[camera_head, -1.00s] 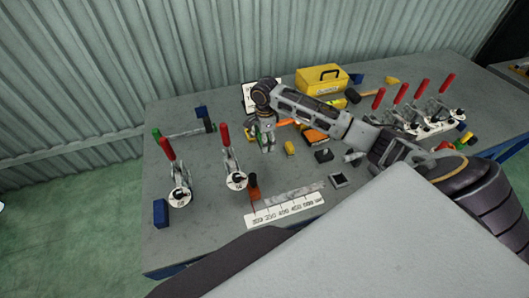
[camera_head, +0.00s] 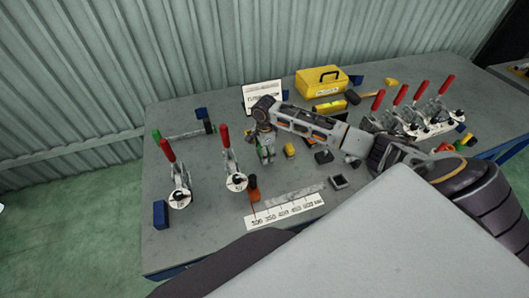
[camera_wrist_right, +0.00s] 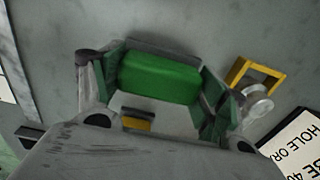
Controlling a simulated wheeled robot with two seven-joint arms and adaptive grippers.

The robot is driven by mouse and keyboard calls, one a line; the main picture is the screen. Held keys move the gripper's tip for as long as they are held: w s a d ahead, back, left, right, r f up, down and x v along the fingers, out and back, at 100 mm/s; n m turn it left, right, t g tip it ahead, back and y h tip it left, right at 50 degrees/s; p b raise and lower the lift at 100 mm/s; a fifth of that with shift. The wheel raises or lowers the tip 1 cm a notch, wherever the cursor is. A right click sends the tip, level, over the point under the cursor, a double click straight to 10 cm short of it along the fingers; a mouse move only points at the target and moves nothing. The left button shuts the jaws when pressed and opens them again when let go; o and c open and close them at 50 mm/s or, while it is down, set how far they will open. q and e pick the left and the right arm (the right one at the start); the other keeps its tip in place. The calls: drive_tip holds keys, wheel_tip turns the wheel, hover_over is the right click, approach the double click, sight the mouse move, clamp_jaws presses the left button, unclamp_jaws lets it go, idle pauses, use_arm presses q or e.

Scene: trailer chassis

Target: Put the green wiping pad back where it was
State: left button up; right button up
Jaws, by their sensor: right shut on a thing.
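My right gripper (camera_head: 266,157) is shut on the green wiping pad (camera_wrist_right: 160,78). The pad shows clearly between the fingers in the right wrist view, as a green block with a grey layer along its far edge. In the head view the gripper is over the grey table (camera_head: 205,240), just right of a red-handled clamp (camera_head: 232,170), and the pad is mostly hidden by the fingers. I cannot tell whether the pad touches the table. My left gripper is not in view.
A second red-handled clamp (camera_head: 180,182) stands to the left. A yellow block (camera_head: 289,151) lies right of the gripper. A white sign (camera_head: 263,92) and yellow toolbox (camera_head: 321,83) stand behind.

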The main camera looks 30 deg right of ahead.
drive_tip(key=shift+f, duration=0.6)
drive_tip(key=shift+f, duration=0.1)
drive_tip(key=o, duration=1)
drive_tip(key=shift+o, duration=0.2)
wheel_tip(320, 180, up, 12)
drive_tip(key=shift+s, duration=0.1)
idle(0.3)
